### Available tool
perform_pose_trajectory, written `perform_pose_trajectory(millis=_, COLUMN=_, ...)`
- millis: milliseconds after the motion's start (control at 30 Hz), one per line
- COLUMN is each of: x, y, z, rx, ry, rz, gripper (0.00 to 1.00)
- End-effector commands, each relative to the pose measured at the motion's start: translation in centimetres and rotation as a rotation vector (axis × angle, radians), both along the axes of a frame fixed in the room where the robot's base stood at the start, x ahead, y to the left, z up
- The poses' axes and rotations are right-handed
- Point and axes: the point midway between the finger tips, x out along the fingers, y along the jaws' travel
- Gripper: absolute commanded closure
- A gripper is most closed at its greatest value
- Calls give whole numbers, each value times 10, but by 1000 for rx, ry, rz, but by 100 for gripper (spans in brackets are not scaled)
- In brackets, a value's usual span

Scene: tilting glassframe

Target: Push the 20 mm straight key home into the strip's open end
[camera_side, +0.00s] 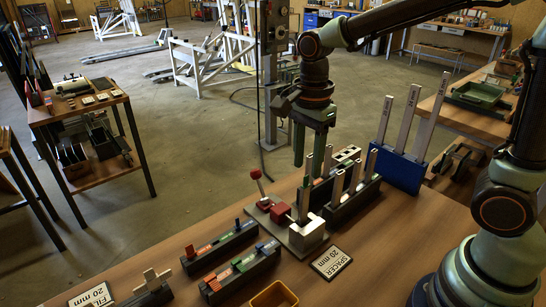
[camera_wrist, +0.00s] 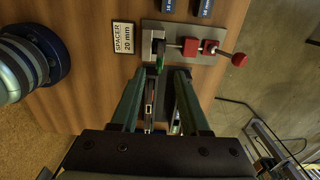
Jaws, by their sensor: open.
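My gripper (camera_side: 307,168) points down over a dark rack (camera_side: 347,205) holding several upright pale pieces. In the wrist view, its two fingers (camera_wrist: 161,74) are apart, with the rack beneath and between them. A small green piece (camera_wrist: 161,59) shows near the fingertips; I cannot tell whether they touch it. A clamp fixture (camera_side: 283,232) with a metal block (camera_side: 307,233) and red parts stands beside the rack; it also shows in the wrist view (camera_wrist: 205,29). I cannot single out the 20 mm straight key or the strip's open end.
A "SPACER 20 mm" card (camera_side: 331,262) lies in front of the fixture. Two dark holders with coloured pieces (camera_side: 219,245) (camera_side: 240,272) stand to the left. A blue stand (camera_side: 398,169) with tall pale bars is at the right. A yellow tray (camera_side: 273,296) sits at the front.

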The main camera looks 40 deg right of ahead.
Motion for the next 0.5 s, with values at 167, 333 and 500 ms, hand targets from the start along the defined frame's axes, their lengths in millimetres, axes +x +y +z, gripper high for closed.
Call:
perform_pose_trajectory(millis=167, x=1, y=0, z=39, rx=1, ry=-6, rz=0, gripper=55)
perform_pose_trajectory(millis=333, x=0, y=0, z=67, rx=0, ry=-3, rz=0, gripper=55)
perform_pose_trajectory(millis=500, x=0, y=0, z=81, rx=0, ry=-1, rz=0, gripper=55)
